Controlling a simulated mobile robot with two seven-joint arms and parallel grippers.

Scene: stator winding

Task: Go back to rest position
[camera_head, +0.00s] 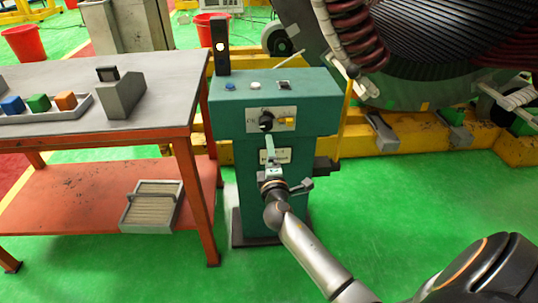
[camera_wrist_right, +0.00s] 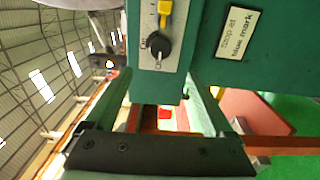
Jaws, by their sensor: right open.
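A green control box (camera_head: 232,120) stands on a pedestal in the middle of the head view. Its front plate carries a black knob (camera_head: 266,122) and a yellow part (camera_head: 287,121). The knob also shows in the right wrist view (camera_wrist_right: 158,46), with the yellow part (camera_wrist_right: 166,12) beside it. My right gripper (camera_head: 271,152) is in front of the box, just below the knob plate. In the right wrist view its two fingers (camera_wrist_right: 157,88) are apart, with nothing between them, and clear of the knob. My left gripper is not in view.
A label (camera_wrist_right: 238,32) reads "Stop at blue mark". A table (camera_head: 60,72) at left holds a tray of coloured blocks (camera_head: 38,103) and a grey block (camera_head: 122,97). A large wound stator (camera_head: 440,40) stands behind right on a yellow frame (camera_head: 390,152).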

